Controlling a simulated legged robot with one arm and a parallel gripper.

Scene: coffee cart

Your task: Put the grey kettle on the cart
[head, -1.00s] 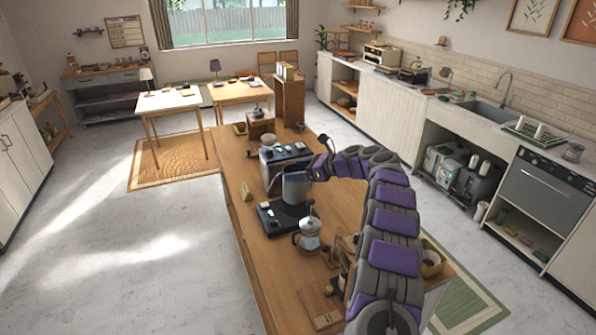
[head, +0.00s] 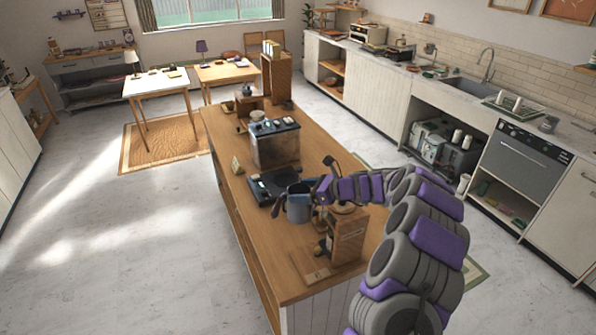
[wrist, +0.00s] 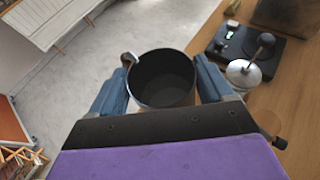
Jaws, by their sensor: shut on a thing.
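The grey kettle (head: 299,207), an open-topped pot with a dark inside, is held in my gripper (head: 316,193). In the wrist view the kettle (wrist: 161,82) sits between two blue fingers, which are shut on it. The wooden-topped cart (head: 225,150) runs under and behind it. In the head view the kettle shows in front of the black scale (head: 262,189). In the wrist view floor shows beyond the kettle, and the cart's edge is to its right. Whether the kettle's base touches anything is hidden.
A steel espresso machine (head: 275,145) stands behind the scale. A wooden stand (head: 347,238) is right of the kettle, near the front end. Bare wood shows at the cart's left front.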

